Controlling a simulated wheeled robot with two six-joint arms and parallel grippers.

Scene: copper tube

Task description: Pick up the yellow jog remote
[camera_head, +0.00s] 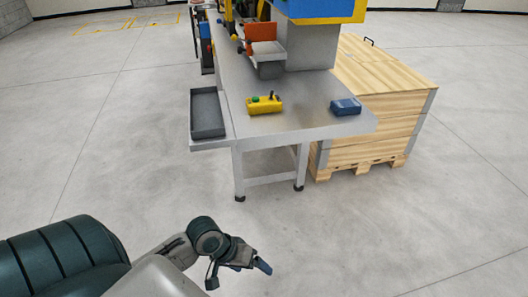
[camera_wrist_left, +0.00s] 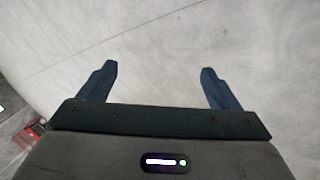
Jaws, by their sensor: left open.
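The yellow jog remote (camera_head: 265,105) lies on the grey metal table (camera_head: 300,112), near its front edge. It has a green button and a dark knob on top. My left gripper (camera_head: 253,268) is low in the head view, in front of the table and well apart from the remote. In the left wrist view its two blue fingers (camera_wrist_left: 160,88) are spread, with only bare floor between them. My right gripper is in neither view.
A blue box-like device (camera_head: 345,107) lies on the table's right part. A dark empty tray (camera_head: 207,113) sits at the left edge. A wooden crate (camera_head: 372,125) stands right of the table. The machine (camera_head: 315,40) rises behind. Floor in front is clear.

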